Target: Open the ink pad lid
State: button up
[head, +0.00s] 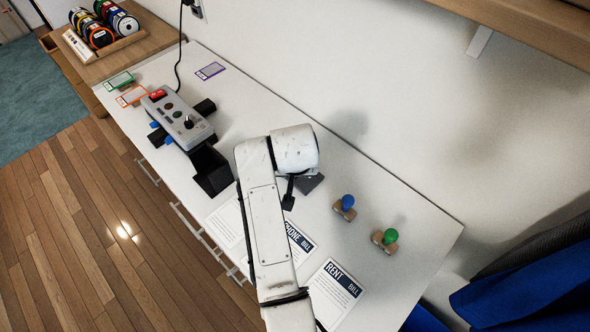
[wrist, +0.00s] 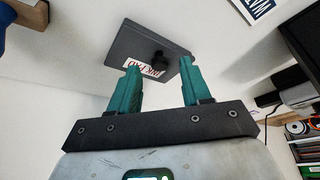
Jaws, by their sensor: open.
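The ink pad (wrist: 150,42) is a flat dark grey square with a white "INK PAD" label and a small black knob (wrist: 161,59) on top. Its lid looks shut. In the head view the ink pad (head: 312,183) shows partly, beside and behind my white arm. My gripper (wrist: 158,66) is open, with two teal fingers. In the wrist view the fingertips reach the label edge of the pad, with the knob between them and slightly beyond. I cannot tell whether the fingers touch the lid. In the head view my arm mostly hides the gripper.
A blue stamp (head: 347,203) and a green stamp (head: 388,237) stand to the right on the white table (head: 410,275). Bill sheets, including the rent bill (head: 334,291), lie near the front edge. A grey control box (head: 178,118) stands left. A wall and shelf are behind.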

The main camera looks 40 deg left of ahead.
jog(key=shift+w+a+f, duration=0.1)
jog(key=shift+w+f, duration=0.05)
jog(key=shift+f, duration=0.25)
grip_shut()
dwell(0.5)
